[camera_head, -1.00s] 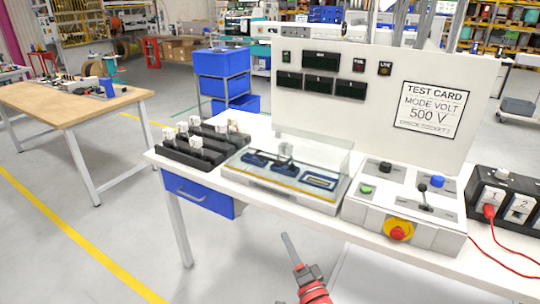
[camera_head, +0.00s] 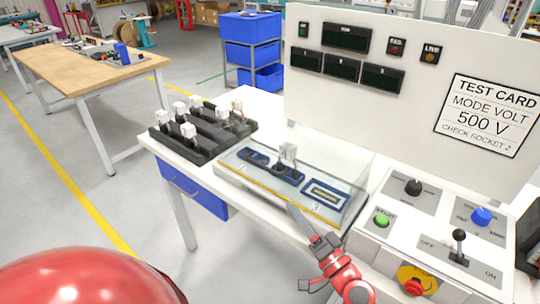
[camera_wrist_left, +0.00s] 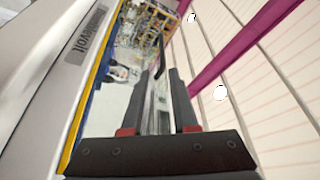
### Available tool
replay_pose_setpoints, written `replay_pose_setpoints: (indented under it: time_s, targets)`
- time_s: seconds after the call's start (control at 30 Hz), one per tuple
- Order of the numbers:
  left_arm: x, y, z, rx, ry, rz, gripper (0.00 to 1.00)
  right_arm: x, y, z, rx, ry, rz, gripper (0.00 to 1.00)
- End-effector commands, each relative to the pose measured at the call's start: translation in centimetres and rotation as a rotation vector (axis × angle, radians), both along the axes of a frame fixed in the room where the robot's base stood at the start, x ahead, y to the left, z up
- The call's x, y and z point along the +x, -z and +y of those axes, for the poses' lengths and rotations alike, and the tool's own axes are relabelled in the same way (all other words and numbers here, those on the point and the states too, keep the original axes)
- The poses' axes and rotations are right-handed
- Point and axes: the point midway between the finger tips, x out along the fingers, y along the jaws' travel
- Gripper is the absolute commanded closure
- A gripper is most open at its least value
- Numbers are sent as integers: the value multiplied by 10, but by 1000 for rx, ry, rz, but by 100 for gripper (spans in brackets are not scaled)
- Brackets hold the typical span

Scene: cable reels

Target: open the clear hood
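The clear hood (camera_head: 349,166) is a see-through box lying shut over the tester base on the white bench. A yellow strip (camera_head: 262,185) runs along its lower front. Under it are dark blue fixtures (camera_head: 325,195) and a white plug-like part (camera_head: 288,154). My left gripper (camera_head: 296,210) is at the hood's front edge, right of its middle; I cannot tell whether it touches. My right gripper is out of view.
A control box with a green button (camera_head: 381,221), a black lever (camera_head: 459,240) and a red stop button (camera_head: 413,287) stands right of the hood. Black racks with white plugs (camera_head: 188,131) stand left. A test panel (camera_head: 410,50) rises behind. A blue drawer (camera_head: 193,188) hangs below.

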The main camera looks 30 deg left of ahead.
Motion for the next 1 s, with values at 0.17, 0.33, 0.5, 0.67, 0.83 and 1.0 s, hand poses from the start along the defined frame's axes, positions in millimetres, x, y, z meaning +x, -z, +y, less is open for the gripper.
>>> replay_pose_setpoints:
  time_s: [0.17, 0.33, 0.5, 0.67, 0.83, 1.0]
  targets:
    - [8, -7, 19, 3, -3, -1, 73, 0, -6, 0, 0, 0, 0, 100]
    - [22, -17, 55, 2, -6, 0, 73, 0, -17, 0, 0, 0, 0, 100]
    - [38, -25, 93, 0, -9, 1, 73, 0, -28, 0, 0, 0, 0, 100]
    - [52, -32, 123, 0, -5, 1, 73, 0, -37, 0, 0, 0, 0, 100]
    - [62, -36, 145, -1, -3, 1, 73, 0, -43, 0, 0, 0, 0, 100]
    - [67, -37, 154, 0, 0, 1, 73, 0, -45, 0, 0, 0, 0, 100]
